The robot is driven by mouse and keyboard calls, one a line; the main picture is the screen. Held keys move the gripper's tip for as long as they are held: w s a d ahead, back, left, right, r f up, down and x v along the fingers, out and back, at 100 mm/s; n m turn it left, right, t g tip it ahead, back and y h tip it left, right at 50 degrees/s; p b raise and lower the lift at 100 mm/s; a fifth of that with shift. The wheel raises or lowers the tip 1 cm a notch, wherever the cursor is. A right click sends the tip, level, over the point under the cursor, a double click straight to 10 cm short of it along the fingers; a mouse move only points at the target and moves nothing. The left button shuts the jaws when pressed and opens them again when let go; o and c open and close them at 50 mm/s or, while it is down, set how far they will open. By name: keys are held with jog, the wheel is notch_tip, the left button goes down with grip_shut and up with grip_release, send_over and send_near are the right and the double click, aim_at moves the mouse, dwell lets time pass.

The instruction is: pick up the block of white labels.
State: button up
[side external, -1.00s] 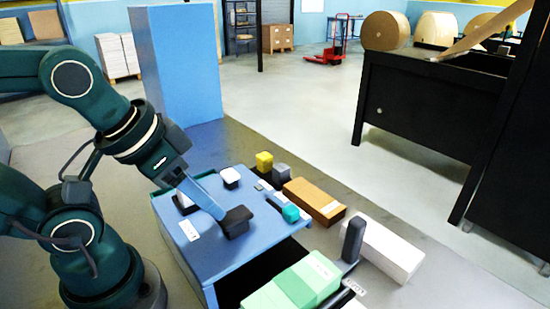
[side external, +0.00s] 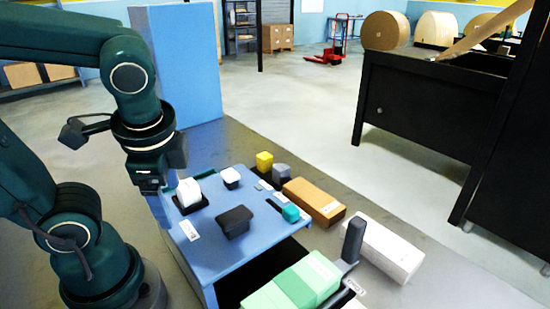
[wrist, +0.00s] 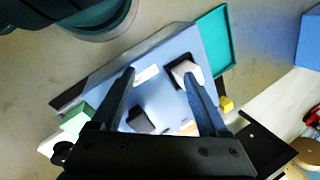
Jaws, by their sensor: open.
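A white block (side external: 189,191), which looks like the block of white labels, sits in a dark holder at the left of the blue table (side external: 215,262). In the wrist view the white block (wrist: 184,70) shows at the inner side of the right fingertip, which partly covers it. My gripper (side external: 150,188) points down at the table's left edge, left of the white block and apart from it in the side view. In the wrist view my gripper (wrist: 160,72) is open, with nothing held between its fingers.
A black block (side external: 235,221) and a smaller white-topped block (side external: 231,177) stand nearby on the table. A white label (side external: 189,231) lies at its front left. Brown (side external: 314,201), long white (side external: 391,248) and green (side external: 292,285) blocks lie to the right. A blue pillar (side external: 178,65) stands behind.

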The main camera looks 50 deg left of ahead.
aim_at(189, 187)
jog(key=a+m+y, duration=0.1)
jog(key=m+g+y, duration=0.1)
jog(key=m, duration=0.1)
jog(key=shift+w+a+g, duration=0.15)
jog(key=shift+a+g, duration=0.15)
jog(key=shift+a, duration=0.1)
jog(key=m+y, duration=0.1)
jog(key=w+a+m+y, duration=0.1)
jog(key=shift+r+m+g+y, duration=0.2)
jog(key=shift+m+g+y, duration=0.1)
jog(key=shift+m, duration=0.1)
jog(key=w+m+y, duration=0.2)
jog(key=shift+d+m+y, duration=0.15)
jog(key=shift+m+y, duration=0.15)
jog(key=shift+m, duration=0.1)
jog(key=m, duration=0.1)
jog(key=w+d+f+m+t+y, duration=0.1)
jog(key=shift+w+d+f+m+y, duration=0.1)
jog(key=shift+w+d+m+y, duration=0.1)
jog(key=shift+d+m+y, duration=0.1)
jog(key=shift+d+f, duration=0.15)
jog(key=shift+x, duration=2.5)
grip_shut()
